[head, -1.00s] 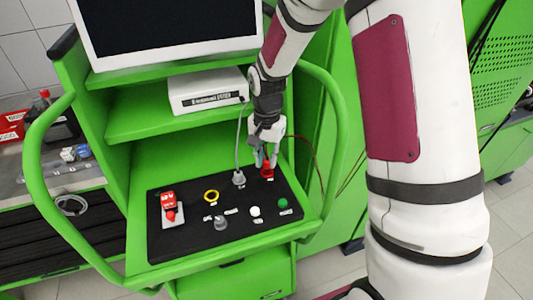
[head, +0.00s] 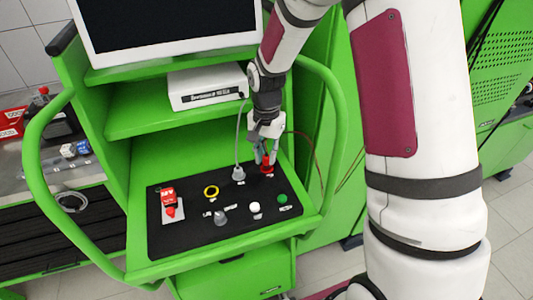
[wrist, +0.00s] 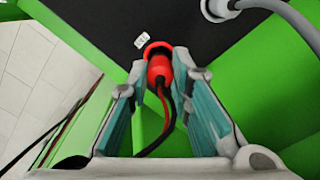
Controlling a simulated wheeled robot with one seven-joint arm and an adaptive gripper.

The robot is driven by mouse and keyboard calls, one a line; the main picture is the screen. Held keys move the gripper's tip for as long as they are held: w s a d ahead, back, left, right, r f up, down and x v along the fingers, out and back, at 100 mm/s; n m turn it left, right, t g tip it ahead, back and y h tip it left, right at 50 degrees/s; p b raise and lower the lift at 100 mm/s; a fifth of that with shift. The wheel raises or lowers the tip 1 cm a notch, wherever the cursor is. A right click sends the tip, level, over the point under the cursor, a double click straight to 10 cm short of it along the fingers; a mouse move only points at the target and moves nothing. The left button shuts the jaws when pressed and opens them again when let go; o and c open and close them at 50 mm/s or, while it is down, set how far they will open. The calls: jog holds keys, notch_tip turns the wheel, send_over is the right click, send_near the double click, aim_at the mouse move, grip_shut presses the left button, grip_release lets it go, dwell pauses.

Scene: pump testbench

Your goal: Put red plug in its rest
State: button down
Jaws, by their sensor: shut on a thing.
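The red plug (wrist: 159,68) is between the fingertips of my gripper (wrist: 162,85) in the wrist view, with its red and black cable hanging back toward the palm. A red ring-shaped socket (wrist: 157,47) sits on the black panel just beyond the plug. The plug's tip seems to be at or in this socket; how deep it sits is hidden. In the head view my gripper (head: 264,152) is low over the back right corner of the black panel (head: 180,240), shut on the red plug (head: 266,162).
A grey plug with a cable (head: 238,174) stands just left of my gripper. A red switch (head: 170,200), a yellow ring (head: 211,191), a white button (head: 255,207) and a green button (head: 282,199) are on the panel. Green handrails (head: 338,140) flank the bench.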

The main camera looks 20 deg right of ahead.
jog(key=shift+f, duration=1.15)
dwell(0.7)
jog(key=c, duration=1.4)
grip_release()
jog(key=shift+o, duration=0.4)
jog(key=o, duration=0.4)
jog(key=shift+c, duration=0.2)
jog(key=shift+r, duration=0.1)
jog(key=shift+r+p, duration=0.8)
jog(key=shift+r, duration=3.15)
